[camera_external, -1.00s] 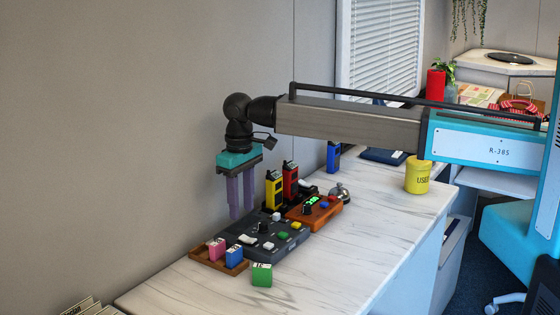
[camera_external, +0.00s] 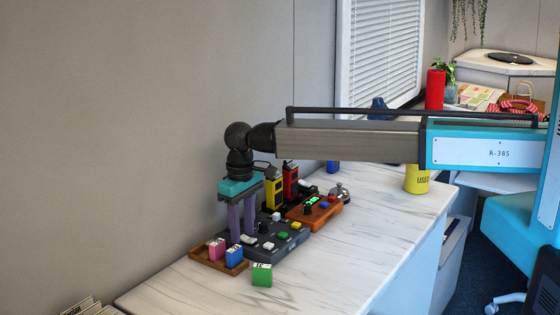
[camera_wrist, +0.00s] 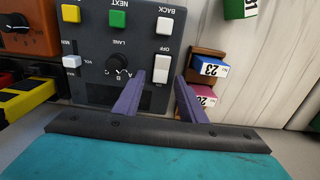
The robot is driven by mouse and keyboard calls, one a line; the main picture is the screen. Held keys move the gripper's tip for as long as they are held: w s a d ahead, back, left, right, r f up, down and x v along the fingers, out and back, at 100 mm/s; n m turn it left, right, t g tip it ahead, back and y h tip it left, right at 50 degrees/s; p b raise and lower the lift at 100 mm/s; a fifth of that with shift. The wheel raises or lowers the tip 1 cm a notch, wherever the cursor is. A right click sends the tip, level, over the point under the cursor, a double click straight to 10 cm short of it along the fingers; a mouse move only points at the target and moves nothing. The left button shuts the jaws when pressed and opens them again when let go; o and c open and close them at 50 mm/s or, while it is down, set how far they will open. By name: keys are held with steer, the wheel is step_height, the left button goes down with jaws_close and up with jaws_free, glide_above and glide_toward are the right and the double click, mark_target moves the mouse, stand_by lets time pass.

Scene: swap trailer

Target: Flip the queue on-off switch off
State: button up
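The queue control box is a dark grey panel (camera_external: 290,243) on the marble counter, and it fills the upper left of the wrist view (camera_wrist: 140,42). A white on-off switch (camera_wrist: 161,68) with "OFF" printed beside it sits near the box's edge. My gripper (camera_external: 242,238) points down over the box. In the wrist view its two purple fingers (camera_wrist: 160,80) are apart, with nothing held between them. The fingertips lie to either side of the switch in that view. I cannot tell whether they touch the switch or the panel.
A wooden tray (camera_external: 207,263) with pink and blue numbered blocks stands beside the box. A green block (camera_external: 262,275) is in front. An orange box (camera_external: 325,217), yellow radio (camera_external: 274,185) and red radio (camera_external: 291,178) stand on the other side.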

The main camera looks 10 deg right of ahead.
mark_target(251, 240)
jaws_close()
steer(key=b, duration=0.2)
steer(key=shift+s+d+f+t+y+b, duration=0.1)
steer(key=shift+s+d+t+y+b, duration=0.1)
steer(key=shift+t+y+b, duration=0.2)
steer(key=shift+b, duration=0.3)
steer(key=shift+r, duration=0.2)
jaws_free()
steer(key=shift+r, duration=0.1)
step_height(251, 240, up, 14)
steer(key=s+d+b, duration=0.1)
steer(key=b, duration=0.2)
steer(key=shift+s+d+f, duration=0.2)
steer(key=shift+s+f, duration=0.05)
